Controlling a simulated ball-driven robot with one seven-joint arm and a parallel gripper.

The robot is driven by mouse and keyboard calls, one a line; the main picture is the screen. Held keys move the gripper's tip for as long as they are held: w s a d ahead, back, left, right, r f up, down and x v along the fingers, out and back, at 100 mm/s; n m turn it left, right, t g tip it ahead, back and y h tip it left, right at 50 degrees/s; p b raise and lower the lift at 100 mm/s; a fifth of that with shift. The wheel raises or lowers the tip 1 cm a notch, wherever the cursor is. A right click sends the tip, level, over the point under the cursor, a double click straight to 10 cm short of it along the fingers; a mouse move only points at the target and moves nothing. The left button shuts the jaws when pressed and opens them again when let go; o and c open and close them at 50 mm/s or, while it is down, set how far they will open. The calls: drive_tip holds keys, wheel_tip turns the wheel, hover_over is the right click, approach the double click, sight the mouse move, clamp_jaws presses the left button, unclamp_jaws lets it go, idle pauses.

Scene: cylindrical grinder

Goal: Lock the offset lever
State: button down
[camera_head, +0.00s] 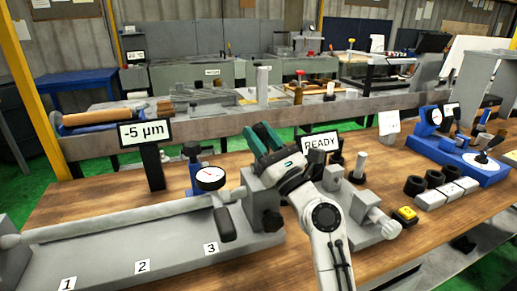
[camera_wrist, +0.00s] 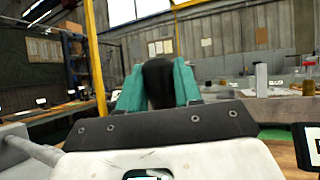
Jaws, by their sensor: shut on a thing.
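My gripper (camera_head: 262,138) is above the grey headstock block (camera_head: 262,188) in the head view, with its teal fingers pointing up and to the left. In the wrist view the fingers (camera_wrist: 158,80) are closed on both sides of a dark rounded grip (camera_wrist: 158,84), which looks like the offset lever's handle. The lever's lower part and its join to the machine are hidden by my gripper. A display reading "READY" (camera_head: 320,143) stands just right of my gripper. Another black handle (camera_head: 224,223) hangs in front of the block, and a black knob (camera_head: 270,222) is on its front.
A long grey bar (camera_head: 120,219) lies over the bed marked 1, 2, 3. A dial gauge (camera_head: 209,178) and a "-5 µm" display (camera_head: 145,133) stand left of the block. A yellow button (camera_head: 405,214) and a blue fixture (camera_head: 465,158) are to the right.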

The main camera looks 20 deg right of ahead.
drive_tip(key=shift+s+f+b, duration=0.1)
drive_tip(key=shift+s+b, duration=0.05)
drive_tip(key=shift+b, duration=0.25)
drive_tip(key=c, duration=0.8)
unclamp_jaws()
drive_tip(key=shift+c, duration=0.2)
drive_tip(key=b+v, duration=0.2)
drive_tip(key=v, duration=0.8)
drive_tip(key=shift+s+f, duration=0.25)
drive_tip(key=shift+d, duration=0.15)
